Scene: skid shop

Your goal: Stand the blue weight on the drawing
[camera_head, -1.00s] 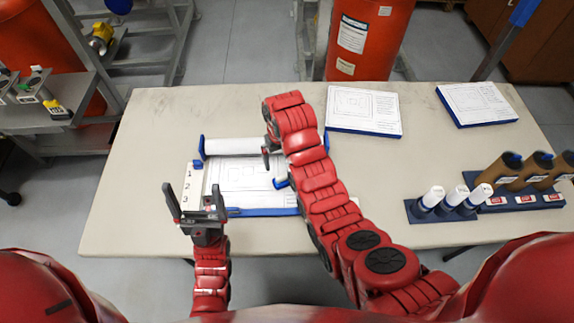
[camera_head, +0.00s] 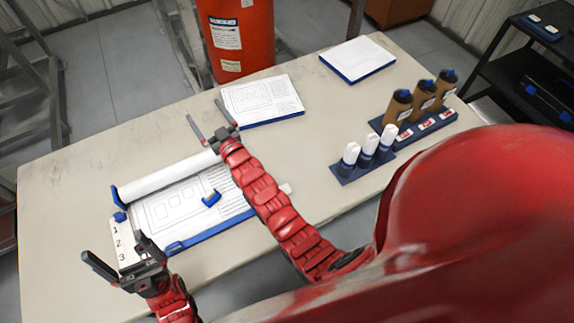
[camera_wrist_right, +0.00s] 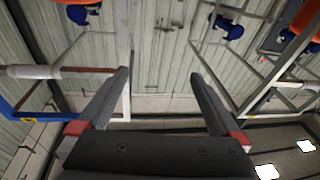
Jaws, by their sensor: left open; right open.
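The drawing (camera_head: 165,212) is a white printed sheet on the table, with a white roll along its far edge and a blue bar along its near edge. A small blue weight (camera_head: 211,198) with a pale side is on the drawing's right part; whether it stands or lies is hard to tell. My right gripper (camera_head: 209,122) is open and empty beyond the roll, with its arm passing right of the weight. The right wrist view shows its spread fingers (camera_wrist_right: 160,90) with nothing between them. My left gripper (camera_head: 114,248) is open and empty by the drawing's near left corner.
A strip numbered 1, 2, 3 (camera_head: 124,241) lies along the drawing's left side. Two paper stacks (camera_head: 262,99) (camera_head: 357,57) lie at the back. Racks with white-capped bottles (camera_head: 366,150) and brown bottles (camera_head: 420,98) stand at the right. The table's left part is clear.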

